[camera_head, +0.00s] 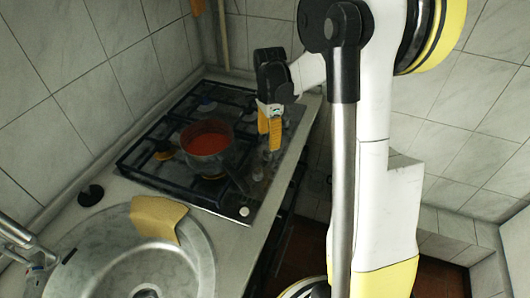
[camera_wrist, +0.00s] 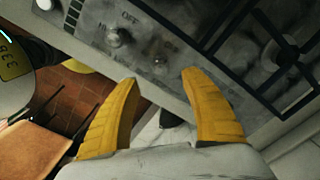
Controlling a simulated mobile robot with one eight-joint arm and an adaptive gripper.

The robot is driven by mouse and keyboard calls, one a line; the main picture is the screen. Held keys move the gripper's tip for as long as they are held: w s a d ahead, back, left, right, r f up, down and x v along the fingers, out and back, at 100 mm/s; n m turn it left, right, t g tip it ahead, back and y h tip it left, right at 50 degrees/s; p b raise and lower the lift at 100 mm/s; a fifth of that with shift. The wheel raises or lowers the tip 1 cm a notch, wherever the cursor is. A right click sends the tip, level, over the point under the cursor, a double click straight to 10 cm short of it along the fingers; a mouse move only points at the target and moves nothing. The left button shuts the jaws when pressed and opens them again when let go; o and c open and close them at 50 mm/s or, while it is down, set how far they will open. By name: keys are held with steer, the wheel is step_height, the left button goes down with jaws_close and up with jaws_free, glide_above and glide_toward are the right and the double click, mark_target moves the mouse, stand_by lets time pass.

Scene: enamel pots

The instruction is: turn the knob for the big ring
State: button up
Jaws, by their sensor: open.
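The black gas hob (camera_head: 140,172) has a strip of control knobs along its right side. In the wrist view, a metallic knob (camera_wrist: 118,38) stands on the worn panel with OFF printed beside it. A smaller knob or stub (camera_wrist: 160,62) is nearer my fingertips. My gripper (camera_head: 270,134) is over the hob's right side, yellow fingers pointing down. In the wrist view, my gripper (camera_wrist: 159,80) is open, the stub ahead between its fingertips. Contact cannot be told, nor can which knob serves the big ring.
A pot of red sauce (camera_head: 206,142) sits on the hob, its handle reaching toward the front knobs. A round sink (camera_head: 110,272) with a yellow cloth (camera_head: 157,219) on its rim is in front. Tiled walls (camera_head: 60,60) stand behind and left. Black pan supports (camera_wrist: 230,45) lie right of the panel.

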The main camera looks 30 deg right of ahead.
mark_target(268, 150)
step_height(268, 150, down, 8)
steer(key=shift+r+b, duration=0.25)
steer(key=shift+b, duration=0.9)
